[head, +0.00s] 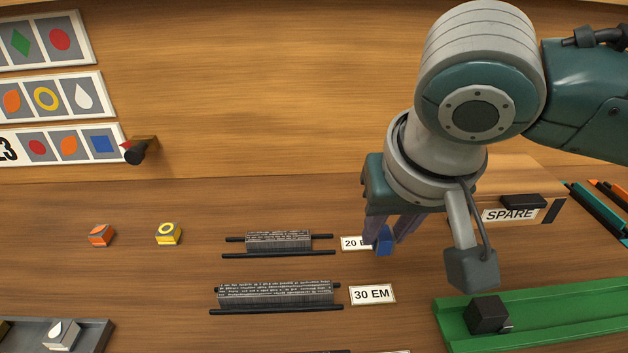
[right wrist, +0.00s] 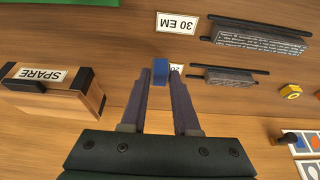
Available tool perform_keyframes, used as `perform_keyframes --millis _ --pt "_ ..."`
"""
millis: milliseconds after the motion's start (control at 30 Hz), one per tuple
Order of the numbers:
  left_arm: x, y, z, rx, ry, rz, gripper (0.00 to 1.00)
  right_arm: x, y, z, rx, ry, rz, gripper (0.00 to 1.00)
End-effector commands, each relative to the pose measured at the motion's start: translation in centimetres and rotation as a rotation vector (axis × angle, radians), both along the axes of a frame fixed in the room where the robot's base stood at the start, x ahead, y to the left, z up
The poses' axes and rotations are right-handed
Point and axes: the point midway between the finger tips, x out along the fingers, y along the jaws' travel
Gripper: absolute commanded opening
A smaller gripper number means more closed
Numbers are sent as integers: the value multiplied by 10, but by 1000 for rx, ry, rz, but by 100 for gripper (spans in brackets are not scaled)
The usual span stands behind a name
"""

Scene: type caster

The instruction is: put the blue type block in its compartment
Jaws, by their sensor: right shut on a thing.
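The blue type block (head: 384,240) is held between the fingertips of my right gripper (head: 388,236), in front of part of the "20 EM" label. The block also shows in the right wrist view (right wrist: 160,71), pinched at the tips of the two fingers. It appears to be above the table, but its exact height is unclear. A grey tray (head: 98,335) at the lower left, partly cut off, holds a white block with a teardrop face (head: 62,335). A card (head: 60,160) on the back board shows a blue square at its right end. My left gripper is out of view.
An orange block (head: 100,235) and a yellow ring block (head: 168,233) stand on the table at left. Two racks of dark type (head: 278,240) (head: 275,293) lie mid-table. A wooden "SPARE" box (head: 530,213) and a green tray (head: 560,312) are at right.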

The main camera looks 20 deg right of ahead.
Motion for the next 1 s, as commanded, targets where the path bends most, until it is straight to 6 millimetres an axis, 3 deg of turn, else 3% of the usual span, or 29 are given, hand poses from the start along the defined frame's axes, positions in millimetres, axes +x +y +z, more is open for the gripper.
perform_keyframes --millis 100,200,600,633,867,1000 --pt "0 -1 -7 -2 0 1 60 -1 0 -23 -1 2 -1 0" --pt "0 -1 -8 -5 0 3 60 0 0 -33 0 1 0 0" --pt "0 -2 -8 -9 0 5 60 -1 0 -37 1 2 0 0" --pt "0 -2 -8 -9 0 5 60 -1 0 -37 0 1 0 32" --pt "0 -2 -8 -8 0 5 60 0 0 -36 -1 1 0 58" --pt "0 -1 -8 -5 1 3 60 0 0 -36 -1 1 0 59"
